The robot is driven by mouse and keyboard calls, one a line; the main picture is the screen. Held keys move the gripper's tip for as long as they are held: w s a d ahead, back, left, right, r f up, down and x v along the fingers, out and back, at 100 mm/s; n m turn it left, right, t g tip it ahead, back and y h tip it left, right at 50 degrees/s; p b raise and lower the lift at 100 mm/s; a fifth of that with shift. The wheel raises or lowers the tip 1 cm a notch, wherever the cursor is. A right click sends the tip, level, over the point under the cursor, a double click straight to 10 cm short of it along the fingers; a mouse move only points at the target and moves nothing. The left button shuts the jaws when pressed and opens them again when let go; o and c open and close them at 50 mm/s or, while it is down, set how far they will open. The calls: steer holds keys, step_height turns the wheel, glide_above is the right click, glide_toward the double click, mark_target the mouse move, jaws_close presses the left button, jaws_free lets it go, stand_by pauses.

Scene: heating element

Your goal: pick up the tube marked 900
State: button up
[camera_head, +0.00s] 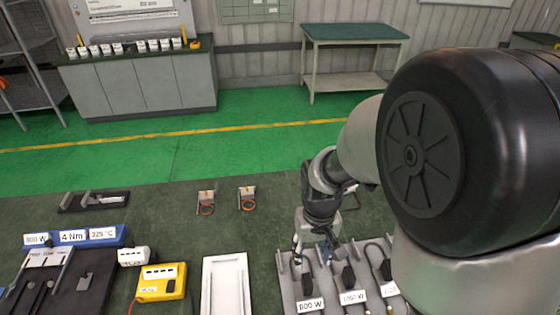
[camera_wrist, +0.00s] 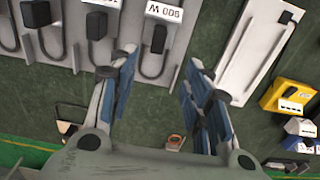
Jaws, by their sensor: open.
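The tube marked 900 W is a thin dark U-shaped element with a black block (camera_wrist: 159,39). Its label appears upside down in the wrist view. It lies at the left end of the grey rack (camera_head: 285,272) in the head view, where its black block (camera_head: 308,284) shows above the label. My gripper (camera_head: 316,258) is above and behind that end of the rack. In the wrist view my gripper (camera_wrist: 160,65) is open and empty, with its blue-padded fingers apart. The 900 tube's loop lies between the fingertips in the picture; the height gap cannot be told.
More tubes with black blocks (camera_head: 348,275) lie beside it in the rack, one marked 1000 W. A white tray (camera_head: 205,290) and a yellow meter (camera_head: 162,282) stand left of the rack. A blue display unit (camera_head: 100,236) is farther left.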

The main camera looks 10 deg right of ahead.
steer(key=b, duration=0.3)
glide_toward(308, 280)
step_height(308, 280, down, 7)
steer(key=shift+a+r, duration=0.1)
steer(key=shift+w+f+b, duration=0.2)
steer(key=shift+f+b, duration=1.1)
steer(key=shift+f, duration=1.7)
steer(key=shift+r, duration=0.1)
jaws_close()
